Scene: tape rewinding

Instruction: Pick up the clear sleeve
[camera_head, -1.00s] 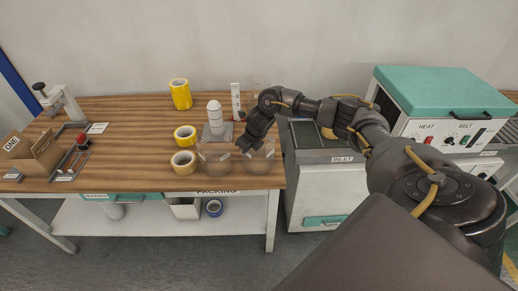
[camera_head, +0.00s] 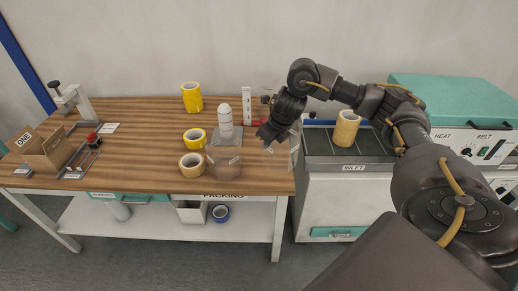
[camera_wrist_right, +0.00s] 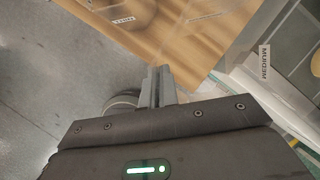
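My right gripper (camera_head: 268,136) is over the front right part of the wooden table. In the wrist view its fingers (camera_wrist_right: 160,85) are close together, with see-through film around their tips. A clear sleeve (camera_head: 284,153) hangs at these fingers near the table's right edge; its faint outline makes the exact grip hard to see. Another clear film item (camera_head: 224,160) with a small label stands on the table to the left, in front of a white round-topped post (camera_head: 226,118). My left gripper is not in view.
Yellow tape rolls (camera_head: 192,97) and a tan roll (camera_head: 191,165) stand on the table (camera_head: 140,165). A white numbered strip (camera_head: 246,105) is behind. To the right, a tan roll (camera_head: 346,128) stands on the inlet machine (camera_head: 345,200). A cardboard box (camera_head: 45,152) is far left.

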